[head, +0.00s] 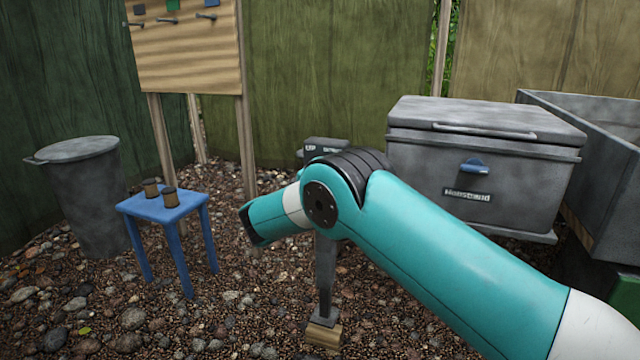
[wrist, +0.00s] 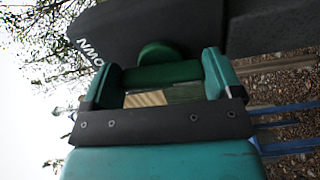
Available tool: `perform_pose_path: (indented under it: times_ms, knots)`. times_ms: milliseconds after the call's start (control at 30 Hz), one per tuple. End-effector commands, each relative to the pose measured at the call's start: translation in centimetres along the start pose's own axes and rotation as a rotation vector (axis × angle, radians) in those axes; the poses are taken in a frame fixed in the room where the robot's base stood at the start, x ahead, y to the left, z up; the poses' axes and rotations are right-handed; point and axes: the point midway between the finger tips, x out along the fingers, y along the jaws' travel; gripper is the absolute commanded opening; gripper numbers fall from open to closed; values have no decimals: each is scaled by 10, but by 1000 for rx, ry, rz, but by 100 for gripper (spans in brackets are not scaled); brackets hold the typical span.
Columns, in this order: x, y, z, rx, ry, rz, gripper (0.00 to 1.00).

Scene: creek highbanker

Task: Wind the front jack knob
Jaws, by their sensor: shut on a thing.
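The jack's dark grey head (head: 326,144) shows in the head view just behind my arm, with small white lettering on its face. Its grey post (head: 325,270) runs down to a foot on a wooden block (head: 323,336). In the wrist view the dark housing (wrist: 150,25) fills the top, with partly cut-off white lettering. A green knob (wrist: 162,73) with a rounded hub projects from it. My gripper (wrist: 161,68) has one teal finger on each side of the knob and is shut on it. In the head view my arm hides the knob and the fingers.
A blue stool (head: 165,205) with two small brown spools stands left, beside a grey bin (head: 85,195). A wooden tool board (head: 185,55) is behind. A large grey chest (head: 480,165) stands right, next to a grey trough (head: 605,150). Pebbly ground lies open in front.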

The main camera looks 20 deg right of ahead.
Motion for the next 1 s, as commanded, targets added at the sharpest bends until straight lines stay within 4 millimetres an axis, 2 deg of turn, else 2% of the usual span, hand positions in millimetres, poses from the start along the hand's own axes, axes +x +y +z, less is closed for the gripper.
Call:
perform_pose_path:
  times_ms: [33, 1000]
  knots:
    - [-2, -6, 0, 40, 0, -3, 61]
    - [-2, -12, -2, 964, -1, -4, 61]
